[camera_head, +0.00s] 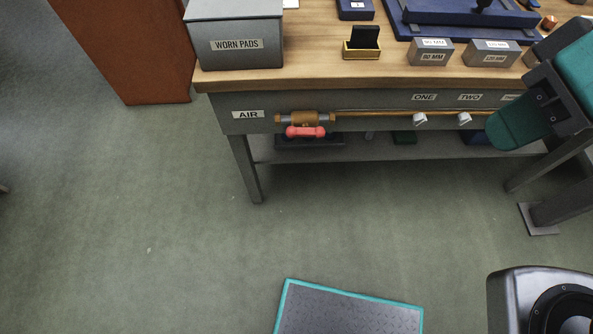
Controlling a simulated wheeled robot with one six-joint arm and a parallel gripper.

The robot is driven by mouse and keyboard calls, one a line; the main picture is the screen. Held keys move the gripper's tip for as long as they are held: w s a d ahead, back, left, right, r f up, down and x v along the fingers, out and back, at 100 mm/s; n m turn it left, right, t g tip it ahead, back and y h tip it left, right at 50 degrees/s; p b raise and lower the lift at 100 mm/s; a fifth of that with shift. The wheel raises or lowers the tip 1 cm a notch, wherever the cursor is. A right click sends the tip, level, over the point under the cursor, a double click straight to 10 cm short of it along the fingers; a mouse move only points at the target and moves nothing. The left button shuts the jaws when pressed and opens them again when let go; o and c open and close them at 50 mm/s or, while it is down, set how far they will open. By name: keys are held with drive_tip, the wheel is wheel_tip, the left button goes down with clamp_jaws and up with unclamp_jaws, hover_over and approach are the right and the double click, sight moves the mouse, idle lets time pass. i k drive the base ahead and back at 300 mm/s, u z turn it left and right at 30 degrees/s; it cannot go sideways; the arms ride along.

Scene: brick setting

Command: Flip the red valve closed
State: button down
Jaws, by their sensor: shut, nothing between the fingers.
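The red valve handle (308,132) is on a brass valve body (304,118) under the front edge of the workbench, right of the AIR label (248,114). The handle lies roughly level, along the line of the pipe and just below it. A thin brass pipe (375,113) runs right from the valve along the bench front. My gripper does not show in this view. Teal and dark grey parts at the right, seemingly of my arm, cover the right end of the pipe.
The workbench top (310,78) holds a grey WORN PADS box (237,45) and small labelled blocks. Small white fittings (420,119) hang at labels ONE and TWO. A lower shelf (350,148) is behind. A teal-edged mat (350,312) lies on open floor in front.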

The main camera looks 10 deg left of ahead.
sight(292, 132)
drive_tip(key=u, duration=0.5)
drive_tip(key=i, duration=0.9)
drive_tip(key=u, duration=1.05)
drive_tip(key=k, duration=1.35)
drive_tip(key=z, duration=0.1)
drive_tip(key=i, duration=0.9)
drive_tip(key=z, duration=0.35)
